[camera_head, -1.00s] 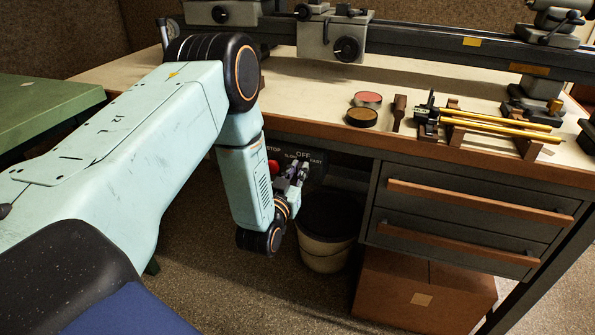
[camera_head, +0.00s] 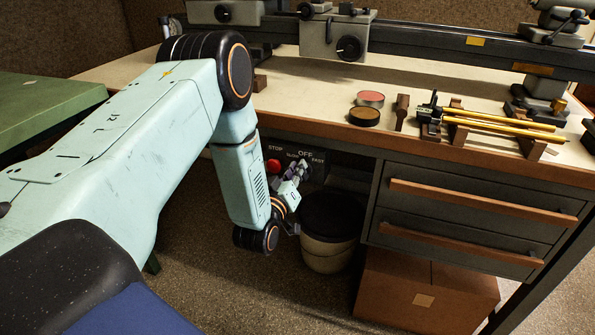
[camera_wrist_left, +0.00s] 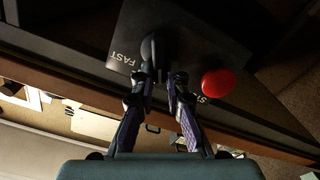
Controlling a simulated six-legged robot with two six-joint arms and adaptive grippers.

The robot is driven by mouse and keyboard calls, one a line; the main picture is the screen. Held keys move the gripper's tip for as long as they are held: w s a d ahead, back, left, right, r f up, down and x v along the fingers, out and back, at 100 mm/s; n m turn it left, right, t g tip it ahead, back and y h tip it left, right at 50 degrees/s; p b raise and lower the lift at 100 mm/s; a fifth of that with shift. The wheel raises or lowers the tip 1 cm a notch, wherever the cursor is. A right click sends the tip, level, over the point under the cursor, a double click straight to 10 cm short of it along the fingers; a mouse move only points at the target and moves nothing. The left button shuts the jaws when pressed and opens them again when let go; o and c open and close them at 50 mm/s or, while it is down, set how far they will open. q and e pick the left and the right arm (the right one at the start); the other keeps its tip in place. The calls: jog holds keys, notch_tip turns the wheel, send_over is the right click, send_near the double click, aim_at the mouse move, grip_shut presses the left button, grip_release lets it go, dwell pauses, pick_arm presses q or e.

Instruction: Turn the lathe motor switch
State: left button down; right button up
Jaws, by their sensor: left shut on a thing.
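The lathe motor switch is a dark knob (camera_wrist_left: 155,46) on a dark control panel (camera_wrist_left: 205,42) under the bench edge. In the left wrist view the panel appears turned over, with FAST left of the knob and a red stop button (camera_wrist_left: 218,82) to its right. In the head view the panel (camera_head: 318,170) reads STOP, OFF, SLOW and FAST. My left gripper (camera_wrist_left: 160,78) is shut on the knob, one finger on each side of it. In the head view the left gripper (camera_head: 300,173) is at the panel and largely hides the knob. My right gripper is not in view.
The red button (camera_head: 273,165) is close to my left wrist. A lidded bucket (camera_head: 330,228) stands just right of the wrist, below the panel. Drawers (camera_head: 470,215) and a cardboard box (camera_head: 425,290) are further right. The bench top (camera_head: 320,97) overhangs the panel.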

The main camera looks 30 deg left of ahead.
pick_arm(q)
jog(key=shift+a+f+n, duration=0.15)
jog(key=shift+n, duration=0.95)
jog(key=c, duration=1.4)
grip_release()
jog(key=shift+o, duration=0.2)
jog(key=v, duration=1.2)
